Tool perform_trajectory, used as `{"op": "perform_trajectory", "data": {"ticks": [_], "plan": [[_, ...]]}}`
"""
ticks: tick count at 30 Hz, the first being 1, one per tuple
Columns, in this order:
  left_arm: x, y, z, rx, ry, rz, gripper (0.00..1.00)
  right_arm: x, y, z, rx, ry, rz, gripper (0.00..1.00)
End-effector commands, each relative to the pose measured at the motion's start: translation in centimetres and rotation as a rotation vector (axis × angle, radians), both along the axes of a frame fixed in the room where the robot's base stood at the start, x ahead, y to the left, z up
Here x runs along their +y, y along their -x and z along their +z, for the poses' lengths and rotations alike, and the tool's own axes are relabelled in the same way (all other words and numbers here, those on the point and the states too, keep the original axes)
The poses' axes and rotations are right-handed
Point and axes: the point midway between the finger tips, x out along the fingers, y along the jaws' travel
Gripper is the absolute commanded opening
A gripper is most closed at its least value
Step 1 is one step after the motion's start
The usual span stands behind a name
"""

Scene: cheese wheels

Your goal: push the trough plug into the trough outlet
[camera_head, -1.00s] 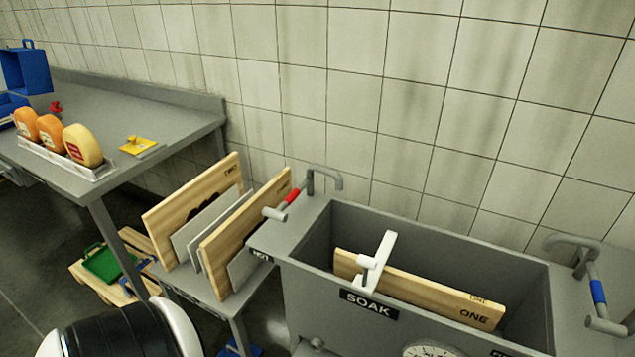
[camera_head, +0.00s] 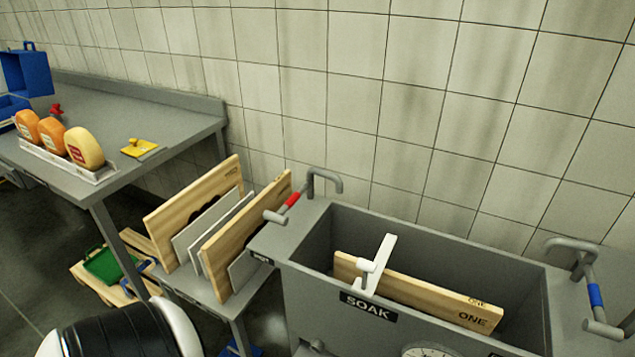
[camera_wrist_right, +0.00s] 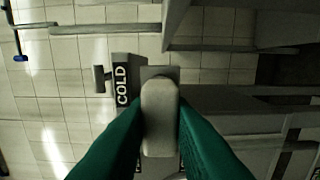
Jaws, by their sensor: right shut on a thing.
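In the right wrist view my right gripper (camera_wrist_right: 160,135) has its green fingers shut on a pale grey, rounded piece (camera_wrist_right: 160,105) that looks like the trough plug. Its far end lies over a grey surface beside a COLD label; I cannot tell whether it touches. The grey trough (camera_head: 300,250), labelled SOAK, stands at the right of the head view. A small grey fitting (camera_head: 317,346) shows low on its front; I cannot tell whether it is the outlet. No outlet opening is clear in either view. Neither gripper shows in the head view.
Boards (camera_head: 228,240) stand in a rack to the left.

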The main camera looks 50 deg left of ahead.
Motion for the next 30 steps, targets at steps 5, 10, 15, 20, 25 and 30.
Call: {"op": "perform_trajectory", "data": {"ticks": [5, 10, 15, 20, 25, 30], "plan": [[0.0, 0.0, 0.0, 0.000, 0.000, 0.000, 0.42, -0.1, 0.1, 0.0, 0.000, 0.000, 0.000, 0.00], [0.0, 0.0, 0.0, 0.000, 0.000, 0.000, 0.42, 0.0, 0.1, 0.0, 0.000, 0.000, 0.000, 0.00], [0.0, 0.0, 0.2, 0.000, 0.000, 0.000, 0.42, -0.2, 0.5, 0.0, 0.002, 0.002, 0.000, 0.00], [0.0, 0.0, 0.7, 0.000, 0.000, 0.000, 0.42, -0.6, 1.5, 0.1, 0.001, 0.003, 0.001, 0.00], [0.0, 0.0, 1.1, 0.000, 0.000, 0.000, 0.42, -1.0, 2.7, 0.1, 0.002, 0.001, 0.000, 0.00], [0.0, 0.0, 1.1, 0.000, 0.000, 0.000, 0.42, -1.1, 3.0, 0.0, 0.000, 0.000, 0.000, 0.00]]}}
